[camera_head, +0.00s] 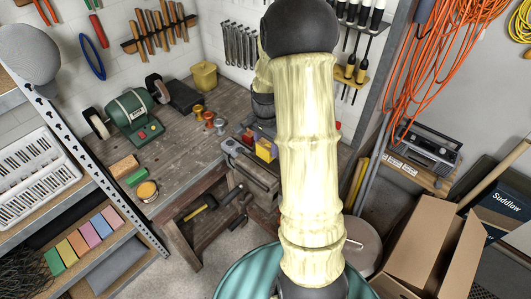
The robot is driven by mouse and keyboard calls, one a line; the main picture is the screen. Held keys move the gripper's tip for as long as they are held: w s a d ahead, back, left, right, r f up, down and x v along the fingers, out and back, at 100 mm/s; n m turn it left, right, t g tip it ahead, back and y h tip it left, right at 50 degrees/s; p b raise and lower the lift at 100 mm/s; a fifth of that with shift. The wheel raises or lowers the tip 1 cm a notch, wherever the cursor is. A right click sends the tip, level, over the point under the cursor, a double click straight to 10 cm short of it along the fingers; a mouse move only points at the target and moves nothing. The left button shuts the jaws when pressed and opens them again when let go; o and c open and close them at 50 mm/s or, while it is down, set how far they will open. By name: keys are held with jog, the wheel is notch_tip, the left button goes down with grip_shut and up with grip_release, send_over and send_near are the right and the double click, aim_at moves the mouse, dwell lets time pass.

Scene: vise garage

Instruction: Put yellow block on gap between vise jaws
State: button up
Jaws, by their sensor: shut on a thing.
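The bench vise (250,170) is grey metal, fixed at the front edge of the wooden workbench. The yellow block (265,150) shows at the vise jaws, just left of my pale arm. My gripper (263,133) is a dark shape above it, partly covered by my arm, and it is shut on the yellow block. The fingertips and the block's right part are hidden. I cannot tell whether the block touches the jaws or is between them.
A green bench grinder (132,117) stands at the bench's left. Small coloured pieces (209,118) and a yellow pot (204,76) stand behind the vise. The workbench (190,155) has bare room left of the vise. An open cardboard box (420,240) is at right.

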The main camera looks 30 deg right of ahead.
aim_at(266, 153)
jog(key=f, duration=0.1)
jog(key=f+p, duration=0.1)
jog(key=f, duration=0.2)
jog(key=shift+w+a+f, duration=0.1)
jog(key=shift+w+a, duration=0.05)
jog(key=shift+w, duration=0.15)
jog(key=shift+s, duration=0.25)
jog(key=o, duration=0.5)
jog(key=shift+d+f, duration=0.1)
jog(key=shift+d, duration=0.15)
jog(key=o, duration=0.5)
jog(key=shift+s, duration=0.1)
jog(key=shift+a, duration=0.1)
